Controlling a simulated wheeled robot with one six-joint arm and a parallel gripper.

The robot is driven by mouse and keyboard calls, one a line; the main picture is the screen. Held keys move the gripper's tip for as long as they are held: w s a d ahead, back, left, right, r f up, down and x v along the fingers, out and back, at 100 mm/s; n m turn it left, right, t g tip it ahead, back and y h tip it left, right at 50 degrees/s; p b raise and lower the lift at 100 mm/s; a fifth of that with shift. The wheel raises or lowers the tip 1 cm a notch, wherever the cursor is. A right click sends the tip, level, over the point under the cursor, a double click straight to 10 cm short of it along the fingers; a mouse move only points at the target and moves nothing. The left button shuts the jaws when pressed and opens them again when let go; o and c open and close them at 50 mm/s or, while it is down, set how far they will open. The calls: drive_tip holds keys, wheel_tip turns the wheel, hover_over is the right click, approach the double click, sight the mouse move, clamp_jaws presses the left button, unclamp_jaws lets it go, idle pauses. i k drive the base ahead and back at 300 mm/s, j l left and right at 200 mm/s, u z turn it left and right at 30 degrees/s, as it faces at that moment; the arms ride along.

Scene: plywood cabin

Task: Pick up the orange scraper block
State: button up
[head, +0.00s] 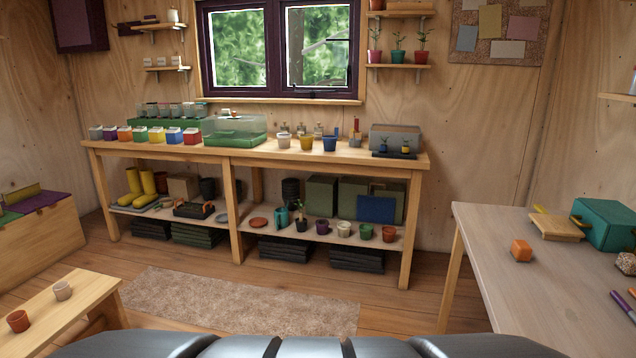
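An orange block (521,250), most likely the scraper block, sits on the pale table (490,290) at the right in the head view. It has rounded edges and a paler lower part. It stands apart from the wooden board (556,228) behind it to the right. Nothing covers it. My gripper is not in view; only dark grey rounded parts, likely my own body, show along the bottom edge.
The right table also holds a teal box (604,225), a speckled block (626,263) and purple markers (623,306). A workbench (260,152) lines the back wall. A low bench (75,300) stands at left. Floor with a rug (240,300) lies between.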

sight(521, 252)
drive_tip(key=j+u, duration=0.2)
drive_tip(key=k+z, duration=0.15)
drive_tip(key=k, duration=0.25)
drive_tip(key=z, duration=1.65)
